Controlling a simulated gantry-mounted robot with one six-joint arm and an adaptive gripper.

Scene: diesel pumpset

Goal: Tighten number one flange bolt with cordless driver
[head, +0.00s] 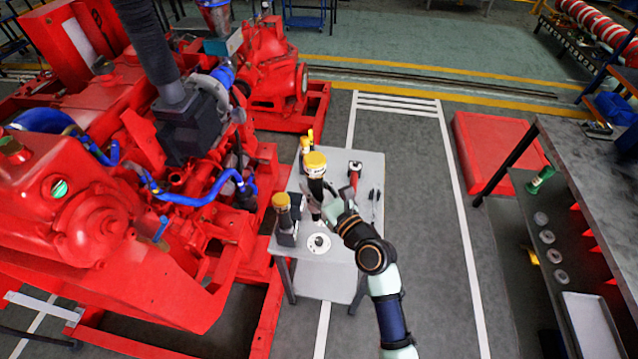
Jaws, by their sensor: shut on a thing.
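My gripper (322,207) reaches in from the lower right over the small grey table. It is shut on a black, upright tool with a yellow top (315,162), which looks like the cordless driver. The lower end of this tool is partly hidden by the fingers. A round white flange-like disc (318,244) with a dark centre lies on the table's near part, below the gripper. Whether the tool touches anything beneath it cannot be told. The flange bolts are too small to make out, so number one cannot be singled out.
The small table (340,258) also bears a similar yellow-topped dark tool (282,201), a yellow item (305,145), a red-and-black tool (354,170) and thin dark tools (374,200). The red diesel pumpset (90,215) stands close at left.

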